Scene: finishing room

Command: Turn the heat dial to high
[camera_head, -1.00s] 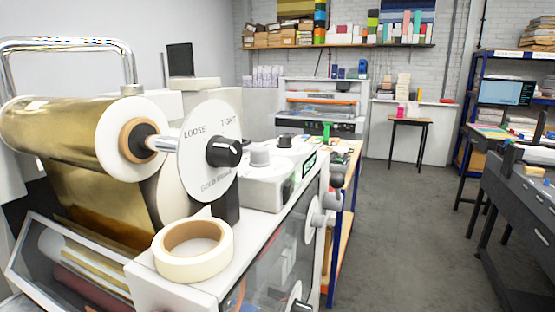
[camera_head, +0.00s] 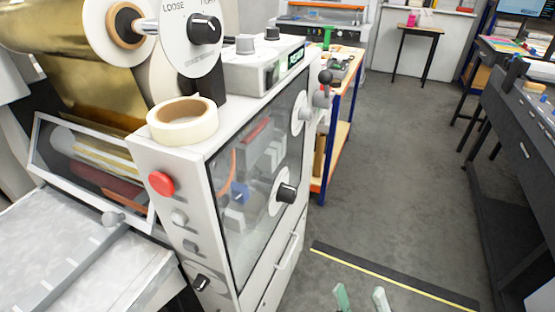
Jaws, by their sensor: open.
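A foil machine (camera_head: 180,165) with a clear side panel fills the left and middle. A black knob on a white disc (camera_head: 286,193) sits on its side panel, and a smaller black knob (camera_head: 202,283) is low on its front. Another black knob (camera_head: 205,30) is on a disc marked LOOSE and TIGHT. I cannot read which dial is for heat. My gripper (camera_head: 361,299) shows only its two pale fingertips at the bottom edge, apart and empty, over the floor right of the machine.
A red button (camera_head: 161,184) and grey knobs are on the machine's front. A tape roll (camera_head: 183,119) lies on top. A handle (camera_head: 289,250) and a lever (camera_head: 324,84) stick out from its side.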

